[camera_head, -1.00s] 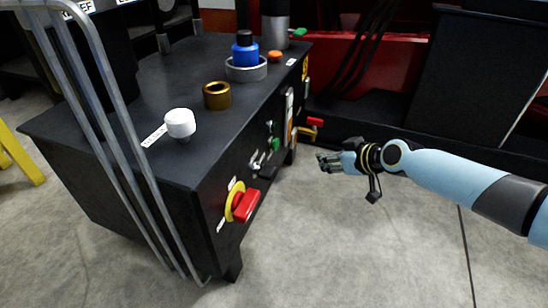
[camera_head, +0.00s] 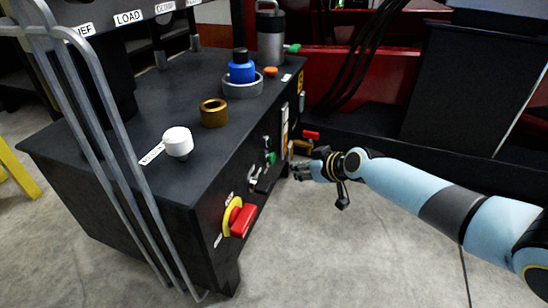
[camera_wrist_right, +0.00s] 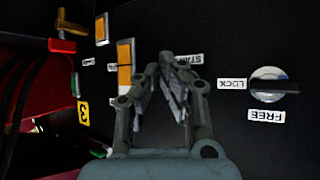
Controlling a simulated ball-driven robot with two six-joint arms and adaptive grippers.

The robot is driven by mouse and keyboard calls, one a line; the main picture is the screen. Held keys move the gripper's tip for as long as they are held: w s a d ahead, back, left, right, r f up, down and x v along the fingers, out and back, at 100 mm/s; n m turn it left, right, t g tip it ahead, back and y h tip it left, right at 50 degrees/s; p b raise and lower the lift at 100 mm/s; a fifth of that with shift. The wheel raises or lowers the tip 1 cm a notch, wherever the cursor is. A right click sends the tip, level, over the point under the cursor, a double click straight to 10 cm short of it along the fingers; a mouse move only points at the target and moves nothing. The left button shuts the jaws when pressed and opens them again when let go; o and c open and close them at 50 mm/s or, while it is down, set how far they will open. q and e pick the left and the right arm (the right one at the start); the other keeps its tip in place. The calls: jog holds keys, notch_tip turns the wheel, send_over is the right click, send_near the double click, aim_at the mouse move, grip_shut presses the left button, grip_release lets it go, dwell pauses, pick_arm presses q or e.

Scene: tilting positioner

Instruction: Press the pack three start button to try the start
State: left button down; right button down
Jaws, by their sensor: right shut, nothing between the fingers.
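The black cabinet (camera_head: 210,170) carries a front panel with a green button (camera_head: 270,157). In the right wrist view an upside-down START label (camera_wrist_right: 189,60) shows on the panel just beside the fingertips; the button by it is hidden behind the fingers. A yellow plate with a 3 (camera_wrist_right: 83,113) is at the left of the panel. My right gripper (camera_head: 296,172) is shut and empty, in front of the panel, to the right of the green button. In the right wrist view its fingers (camera_wrist_right: 173,72) point at the panel; I cannot tell whether they touch it. My left gripper is out of view.
A LOCK/FREE knob (camera_wrist_right: 275,85) sits right of the fingers, and orange rectangles (camera_wrist_right: 125,65) left. A red-and-yellow switch (camera_head: 240,219) juts from the near panel end. Grey tubes (camera_head: 110,150) stand at left. Floor below my right arm is clear.

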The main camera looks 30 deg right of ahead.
aim_at(273, 159)
jog(key=shift+w+a, duration=0.95)
jog(key=shift+w, duration=0.15)
dwell(0.7)
jog(key=shift+w+a, duration=0.25)
jog(key=shift+w, duration=0.05)
jog(key=shift+w+a, duration=0.3)
jog(key=shift+w, duration=0.05)
dwell(0.8)
jog(key=shift+s+d, duration=0.55)
jog(key=shift+s, duration=0.1)
